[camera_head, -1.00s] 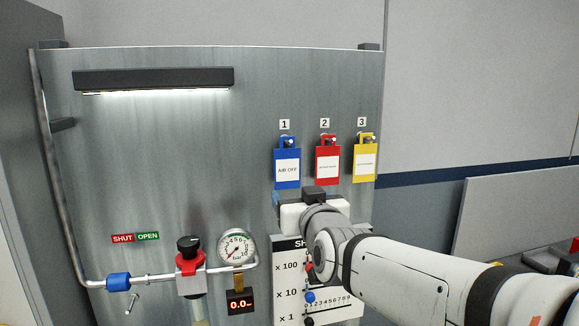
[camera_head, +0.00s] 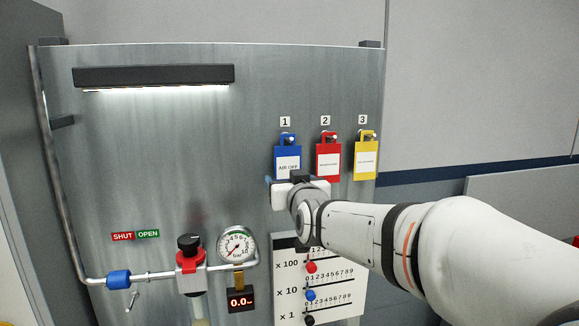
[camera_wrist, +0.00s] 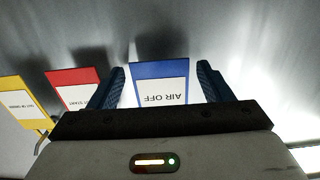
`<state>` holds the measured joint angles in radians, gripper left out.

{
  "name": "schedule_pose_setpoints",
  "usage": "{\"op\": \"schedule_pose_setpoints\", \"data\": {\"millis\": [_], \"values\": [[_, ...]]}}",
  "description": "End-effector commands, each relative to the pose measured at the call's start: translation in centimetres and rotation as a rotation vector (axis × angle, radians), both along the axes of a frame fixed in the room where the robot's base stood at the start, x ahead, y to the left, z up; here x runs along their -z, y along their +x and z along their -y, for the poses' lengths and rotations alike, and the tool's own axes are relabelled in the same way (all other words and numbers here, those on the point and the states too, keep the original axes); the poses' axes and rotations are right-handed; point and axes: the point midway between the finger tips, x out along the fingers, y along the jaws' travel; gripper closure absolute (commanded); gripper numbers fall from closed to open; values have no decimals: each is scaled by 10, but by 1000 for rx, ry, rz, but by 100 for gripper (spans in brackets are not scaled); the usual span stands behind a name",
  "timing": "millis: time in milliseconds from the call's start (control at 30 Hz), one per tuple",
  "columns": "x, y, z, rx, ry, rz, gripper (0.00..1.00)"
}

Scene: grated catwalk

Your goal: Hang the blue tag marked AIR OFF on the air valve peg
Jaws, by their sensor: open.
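The blue tag (camera_head: 287,163) with a white AIR OFF label hangs on the peg under number 1 on the metal panel. In the wrist view the blue tag (camera_wrist: 160,72) appears upside down between the two fingers of my gripper (camera_wrist: 162,90). The fingers are apart, with a small gap visible on each side of the tag. In the head view my gripper (camera_head: 300,183) is just at the lower edge of the tag, mostly hidden behind my wrist. A bare peg (camera_head: 132,302) sticks out at lower left, below the pipe; I cannot tell for certain that it is the air valve peg.
A red tag (camera_head: 328,163) and a yellow tag (camera_head: 366,160) hang to the right. A black-knobbed valve (camera_head: 190,262), a gauge (camera_head: 236,245) and a digital display (camera_head: 240,300) sit lower left. A slider board (camera_head: 285,285) is below my gripper. The panel's upper middle is clear.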

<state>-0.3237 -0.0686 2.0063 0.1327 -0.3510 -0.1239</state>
Motion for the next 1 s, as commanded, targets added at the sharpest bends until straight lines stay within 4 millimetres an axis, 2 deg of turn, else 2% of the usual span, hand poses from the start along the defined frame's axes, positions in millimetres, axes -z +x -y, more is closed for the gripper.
{"op": "schedule_pose_setpoints", "data": {"millis": [67,467,1000], "values": [[0,0,0,0,0,0,29],[0,-1,-1,-2,0,0,62],[-8,-1,-1,-2,0,1,63]]}}
